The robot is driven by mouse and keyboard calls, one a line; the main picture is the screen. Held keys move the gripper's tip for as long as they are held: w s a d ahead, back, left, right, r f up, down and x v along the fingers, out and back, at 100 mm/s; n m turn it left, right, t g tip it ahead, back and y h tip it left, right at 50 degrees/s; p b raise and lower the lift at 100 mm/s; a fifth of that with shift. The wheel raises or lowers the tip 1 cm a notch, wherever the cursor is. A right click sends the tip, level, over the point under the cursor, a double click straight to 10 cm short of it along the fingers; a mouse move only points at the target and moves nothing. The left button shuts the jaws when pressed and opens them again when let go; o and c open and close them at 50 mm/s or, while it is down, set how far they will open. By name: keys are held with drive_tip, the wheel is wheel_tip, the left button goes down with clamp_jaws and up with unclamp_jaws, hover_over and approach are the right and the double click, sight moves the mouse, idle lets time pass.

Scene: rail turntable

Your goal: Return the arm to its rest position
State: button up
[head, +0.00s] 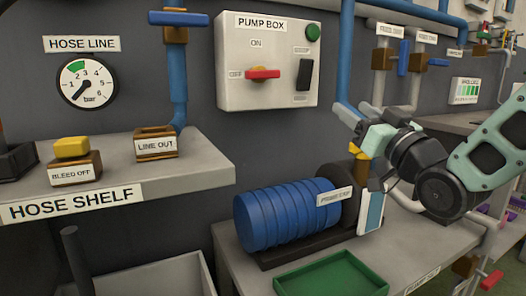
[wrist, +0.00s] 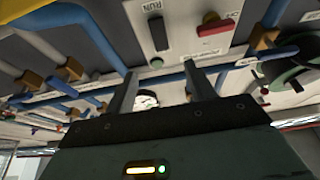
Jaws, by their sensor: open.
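My gripper (wrist: 161,88) is open in the wrist view, its two dark fingers apart with nothing held between them. In the head view my arm reaches in from the right, and my gripper (head: 350,114) is raised above the right end of the blue ribbed pump. It is right of and below the pump box (head: 232,80). The wrist view shows the pump box (wrist: 180,40) beyond the fingers, with its red lever and dark switch. In the head view the red lever lies level and the switch is black.
The blue ribbed pump (head: 270,215) sits on a grey bench (head: 235,255) with a green tray (head: 335,275) in front. The hose shelf (head: 205,165) at left carries the bleed off (head: 72,165) and line out (head: 155,142) blocks. Blue pipes (head: 345,60) run up the wall behind my gripper.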

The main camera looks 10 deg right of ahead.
drive_tip(key=s+a+f+n+g+h, duration=0.1)
drive_tip(key=s+a+f+g, duration=0.3)
drive_tip(key=f, duration=0.5)
drive_tip(key=s+a+f+g+h, duration=0.1)
drive_tip(key=s+a+f+g, duration=0.1)
drive_tip(key=a+f+g, duration=0.6)
drive_tip(key=s+f+n+g+h, duration=0.2)
drive_tip(key=s+f+g, duration=0.3)
drive_tip(key=s, duration=0.6)
drive_tip(key=s+f+n+g+h, duration=0.15)
drive_tip(key=s+f+g, duration=0.25)
drive_tip(key=s, duration=0.6)
wheel_tip(320, 180, up, 30)
drive_tip(key=p, duration=3)
drive_tip(key=shift+d+r+h+p, duration=0.25)
drive_tip(key=shift+d+h+p, duration=0.1)
drive_tip(key=shift+d+p, duration=0.1)
drive_tip(key=shift+s+m, duration=0.1)
drive_tip(key=shift+m, duration=0.15)
